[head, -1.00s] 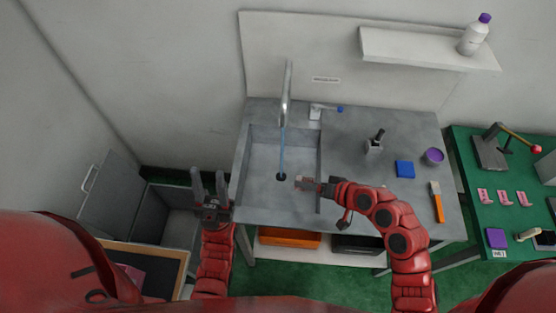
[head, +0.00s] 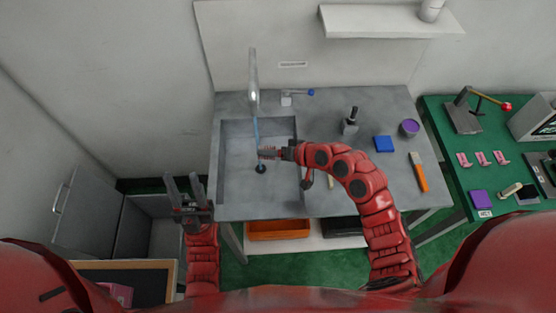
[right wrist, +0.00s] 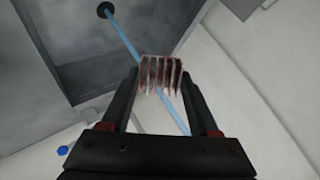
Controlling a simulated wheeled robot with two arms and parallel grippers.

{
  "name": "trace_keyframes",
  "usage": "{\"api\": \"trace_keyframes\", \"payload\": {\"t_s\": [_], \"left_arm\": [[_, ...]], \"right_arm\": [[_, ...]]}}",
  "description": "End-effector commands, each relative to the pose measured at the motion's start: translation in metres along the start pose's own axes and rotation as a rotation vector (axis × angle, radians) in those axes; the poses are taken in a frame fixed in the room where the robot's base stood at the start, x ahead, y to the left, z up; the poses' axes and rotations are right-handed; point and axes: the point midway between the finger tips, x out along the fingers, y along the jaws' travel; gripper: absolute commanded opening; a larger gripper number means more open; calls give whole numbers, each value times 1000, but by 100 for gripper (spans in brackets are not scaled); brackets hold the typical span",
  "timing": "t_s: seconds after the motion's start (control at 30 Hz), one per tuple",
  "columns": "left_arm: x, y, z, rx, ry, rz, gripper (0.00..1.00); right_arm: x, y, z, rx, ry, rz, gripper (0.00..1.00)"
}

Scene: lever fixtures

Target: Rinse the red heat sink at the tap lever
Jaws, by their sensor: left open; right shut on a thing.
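My right gripper (head: 274,153) is shut on the heat sink (head: 265,153), holding it over the sink basin (head: 237,173). In the right wrist view the heat sink (right wrist: 161,76) sits between the fingertips, its grey fins tinted red. A blue stream of water (head: 256,130) falls from the tap spout (head: 253,80) to the drain (head: 260,169). In both views the stream meets the heat sink or passes right by it. My left gripper (head: 184,187) is open and empty, left of the counter.
A dark bottle (head: 350,122), a blue block (head: 384,144), a purple bowl (head: 409,128) and an orange-handled brush (head: 419,175) stand on the counter's right part. A green table (head: 450,150) with more items is further right. A wall shelf (head: 390,21) hangs above.

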Motion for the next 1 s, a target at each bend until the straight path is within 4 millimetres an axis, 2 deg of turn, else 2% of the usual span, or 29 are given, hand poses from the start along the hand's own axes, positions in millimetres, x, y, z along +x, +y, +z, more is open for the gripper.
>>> {"api": "trace_keyframes", "payload": {"t_s": [0.2, 0.5, 1.0], "left_arm": [[-16, 1, 3, 0, 0, 0, 43], [-33, 2, 6, 0, 0, 0, 43], [-37, 2, 6, 0, 0, 0, 43]], "right_arm": [[22, 0, -14, -2, 2, -2, 6], [44, 1, -30, 2, 4, -2, 6], [50, 0, -35, 1, 1, 0, 6]]}}
